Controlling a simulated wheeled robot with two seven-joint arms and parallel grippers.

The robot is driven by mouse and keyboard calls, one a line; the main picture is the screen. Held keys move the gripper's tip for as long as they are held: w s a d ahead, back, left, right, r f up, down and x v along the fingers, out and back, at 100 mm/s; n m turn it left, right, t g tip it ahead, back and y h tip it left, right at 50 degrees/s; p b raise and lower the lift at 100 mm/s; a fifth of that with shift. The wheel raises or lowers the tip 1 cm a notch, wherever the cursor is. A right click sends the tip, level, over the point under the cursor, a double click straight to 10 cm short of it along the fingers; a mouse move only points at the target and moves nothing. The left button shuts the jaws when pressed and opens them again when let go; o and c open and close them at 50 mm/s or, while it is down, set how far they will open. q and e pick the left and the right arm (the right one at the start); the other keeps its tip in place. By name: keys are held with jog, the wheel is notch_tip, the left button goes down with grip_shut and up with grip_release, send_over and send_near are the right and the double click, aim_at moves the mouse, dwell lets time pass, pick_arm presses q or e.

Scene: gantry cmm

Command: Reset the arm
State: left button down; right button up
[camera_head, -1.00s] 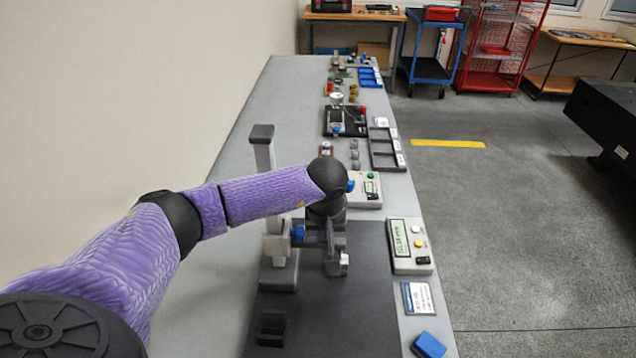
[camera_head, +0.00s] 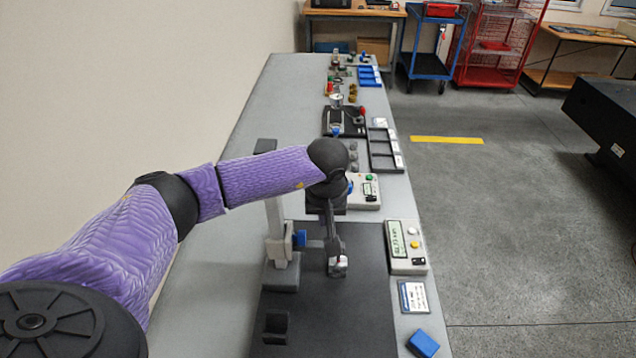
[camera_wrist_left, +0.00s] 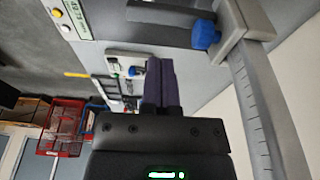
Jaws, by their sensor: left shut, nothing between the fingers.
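My left gripper (camera_head: 337,268) is shut and empty, pointing down over the dark mat. It stands to the right of a grey upright gauge (camera_head: 273,220) with a blue knob (camera_head: 300,238), with a small gap between. My forearm crosses in front of the gauge's column and hides part of it. In the left wrist view the closed dark fingers (camera_wrist_left: 161,82) show with nothing between them. The blue knob (camera_wrist_left: 206,35) and the scaled column are to their right there. My right arm is not in view.
A display box (camera_head: 407,247) and a label card (camera_head: 413,297) lie along the right edge of the bench, with a blue block (camera_head: 424,343) nearer. A black holder (camera_head: 275,326) sits on the dark mat (camera_head: 330,315). Trays and fixtures line the far bench.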

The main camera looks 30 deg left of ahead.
pick_arm(q)
jog(key=shift+r, duration=0.6)
jog(key=shift+f, duration=0.1)
